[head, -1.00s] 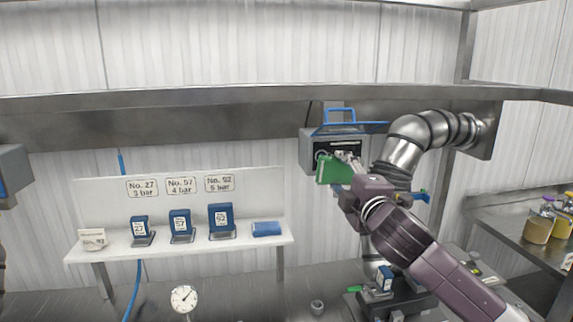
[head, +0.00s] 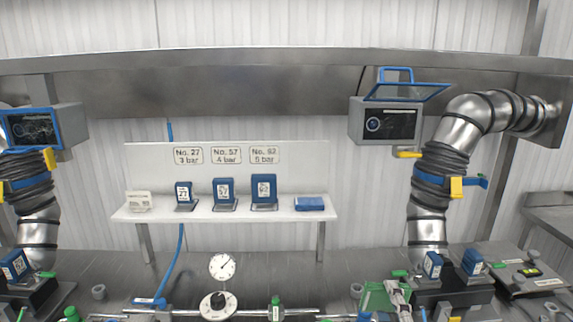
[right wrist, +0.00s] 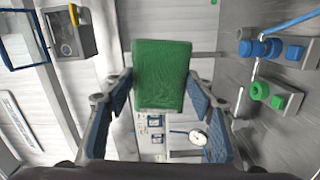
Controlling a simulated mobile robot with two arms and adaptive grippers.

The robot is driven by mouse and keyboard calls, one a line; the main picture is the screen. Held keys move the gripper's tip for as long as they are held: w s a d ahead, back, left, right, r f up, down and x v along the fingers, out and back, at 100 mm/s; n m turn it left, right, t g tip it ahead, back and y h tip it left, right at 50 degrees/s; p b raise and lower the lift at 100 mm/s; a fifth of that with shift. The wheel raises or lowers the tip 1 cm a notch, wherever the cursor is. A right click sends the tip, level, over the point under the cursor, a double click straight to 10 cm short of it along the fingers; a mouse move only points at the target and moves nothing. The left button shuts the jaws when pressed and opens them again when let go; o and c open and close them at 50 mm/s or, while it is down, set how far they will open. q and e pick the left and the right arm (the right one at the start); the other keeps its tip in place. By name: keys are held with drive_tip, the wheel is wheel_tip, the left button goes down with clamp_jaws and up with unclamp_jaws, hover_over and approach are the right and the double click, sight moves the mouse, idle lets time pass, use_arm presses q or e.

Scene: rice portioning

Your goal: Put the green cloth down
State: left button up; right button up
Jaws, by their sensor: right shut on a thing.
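The green cloth (head: 376,298) is a folded green block low in the head view, right of centre. My right gripper (head: 396,292) is beside it at the bottom edge, shut on it. In the right wrist view the cloth (right wrist: 162,72) stands out between the two fingers of the gripper (right wrist: 161,98). I cannot tell whether the cloth touches the steel surface below. My left gripper is not in view.
A white shelf (head: 154,216) at the back carries several blue blocks and a folded blue cloth (head: 309,204). A screen box (head: 357,122) with a raised blue-framed lid hangs above. A pressure gauge (head: 222,266), knob (head: 218,305) and metal pipe crowd the front. Blue-labelled blocks (head: 433,265) stand right of the cloth.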

drive_tip(key=s+a+f+b, duration=0.1)
drive_tip(key=s+f+b, duration=0.1)
drive_tip(key=s+f, duration=0.3)
drive_tip(key=s+f+b, duration=0.3)
drive_tip(key=s+f, duration=0.2)
drive_tip(key=s, duration=0.7)
drive_tip(key=shift+s+a+y, duration=0.2)
drive_tip(key=shift+a+y, duration=0.1)
drive_tip(key=shift+a, duration=0.1)
